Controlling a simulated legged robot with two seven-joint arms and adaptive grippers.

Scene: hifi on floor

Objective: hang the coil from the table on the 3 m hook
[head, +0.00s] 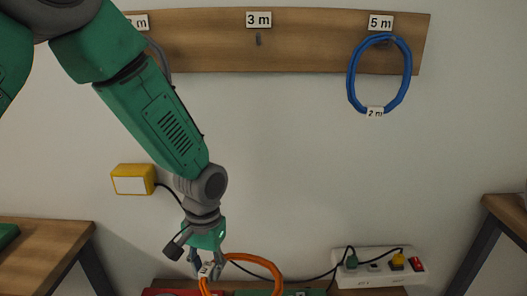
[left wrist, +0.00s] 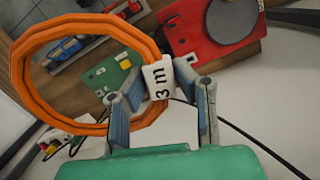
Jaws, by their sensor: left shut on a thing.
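The orange coil (head: 266,259) with a white tag reading "3 m" hangs from my left gripper (head: 207,262), low in the head view. In the left wrist view my left gripper (left wrist: 160,100) is shut at the tag (left wrist: 160,79), and the coil (left wrist: 28,88) extends to the left as a ring. The coil's lower part is cut off by the head view's bottom edge. The 3 m hook (head: 258,40) is bare, below its "3 m" label (head: 259,20) on the wooden board (head: 210,39), well above the gripper. My right gripper is not in view.
A blue coil (head: 351,84) tagged "2 m" hangs under the 5 m label. A grey coil (head: 161,55) at the left hook is mostly behind my arm. A yellow box (head: 132,180) and a power strip (head: 375,267) with cables are lower down.

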